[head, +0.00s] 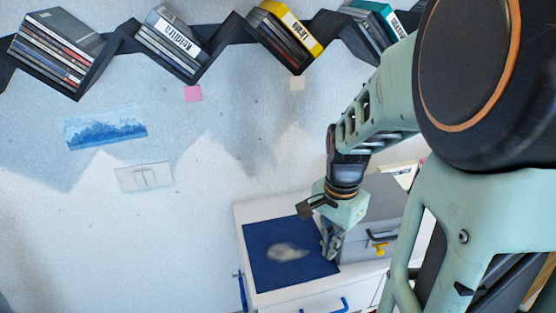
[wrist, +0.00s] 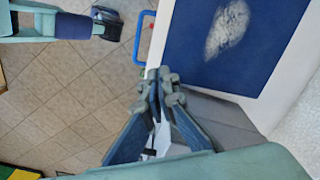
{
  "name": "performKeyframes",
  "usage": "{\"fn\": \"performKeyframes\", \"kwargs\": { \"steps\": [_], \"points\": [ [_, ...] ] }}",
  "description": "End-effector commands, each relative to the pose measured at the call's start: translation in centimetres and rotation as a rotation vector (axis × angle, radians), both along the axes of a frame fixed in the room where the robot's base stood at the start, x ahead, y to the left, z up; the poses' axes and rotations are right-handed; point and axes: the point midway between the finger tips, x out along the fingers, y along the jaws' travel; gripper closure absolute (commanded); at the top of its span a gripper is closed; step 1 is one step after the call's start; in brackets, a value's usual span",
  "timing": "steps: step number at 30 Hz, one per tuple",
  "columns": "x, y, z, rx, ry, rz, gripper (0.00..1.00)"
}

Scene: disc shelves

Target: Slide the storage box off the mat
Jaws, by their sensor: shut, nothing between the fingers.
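The blue mat (head: 262,268) lies on top of a white cabinet and carries a pale whitish patch. It also shows in the wrist view (wrist: 277,62). The grey storage box (head: 385,212), with a yellow latch, stands at the mat's right side, partly hidden by my arm. I cannot tell whether its edge overlaps the mat. In the wrist view a grey surface of the box (wrist: 225,110) shows below the mat. My gripper (head: 331,250) is shut and empty, pointing down at the box's left side by the mat's right edge. Whether it touches the box is unclear.
The white cabinet (head: 302,299) has drawers with blue handles (head: 325,308) at its front. The mat's left part is free. A zigzag wall shelf (head: 122,38) with discs runs above. In the wrist view, tiled floor (wrist: 60,110) lies beside the cabinet.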

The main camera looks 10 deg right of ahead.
Motion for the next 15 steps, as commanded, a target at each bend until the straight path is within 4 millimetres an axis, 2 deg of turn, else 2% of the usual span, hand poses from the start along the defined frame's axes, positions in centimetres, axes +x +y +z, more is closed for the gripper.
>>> {"fn": "performKeyframes", "kwargs": {
  "steps": [1,2,6,15],
  "points": [
    [-0.1,0.0,-1.3,0.003,0.005,0.0,1.0],
    [0.1,-0.2,-1.4,0.002,0.002,-0.002,1.0],
    [1.2,-2.2,-1.0,0.002,0.001,-0.004,1.0],
    [2.0,-3.5,-1.0,0.001,0.0,-0.001,1.0]
  ]
}}
